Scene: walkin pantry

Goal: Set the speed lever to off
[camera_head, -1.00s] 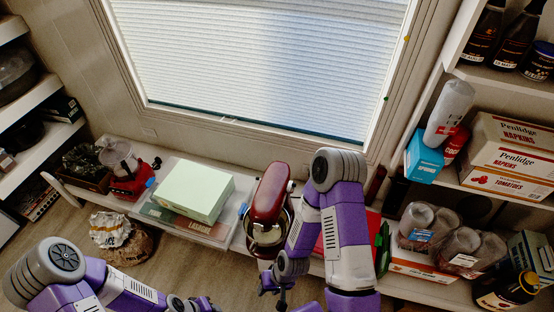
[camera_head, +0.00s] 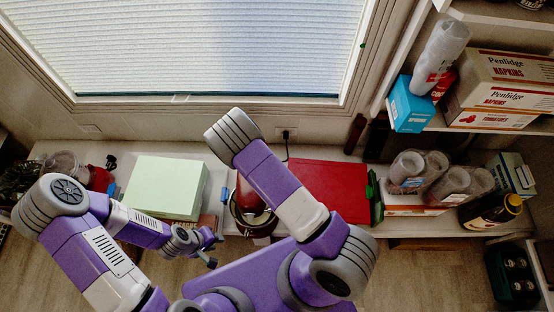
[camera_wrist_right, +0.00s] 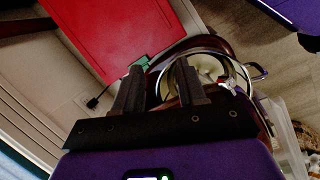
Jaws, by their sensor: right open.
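The red stand mixer (camera_head: 247,196) stands on the low shelf under the window, partly covered by my right arm in the head view. Its steel bowl (camera_head: 254,222) faces me. In the right wrist view the dark red mixer (camera_wrist_right: 212,43) and its bowl (camera_wrist_right: 228,72) lie just beyond the fingers. I cannot make out the speed lever. My right gripper (camera_wrist_right: 160,90) is open and empty, close to the mixer; in the head view it is hidden behind the arm. My left gripper (camera_head: 212,250) appears open and empty, in front of the shelf, left of the bowl.
A pale green box (camera_head: 165,187) sits left of the mixer. A flat red board (camera_head: 330,188) lies to its right, with a green item (camera_head: 375,196) at its edge. A power cord (camera_wrist_right: 97,100) runs nearby.

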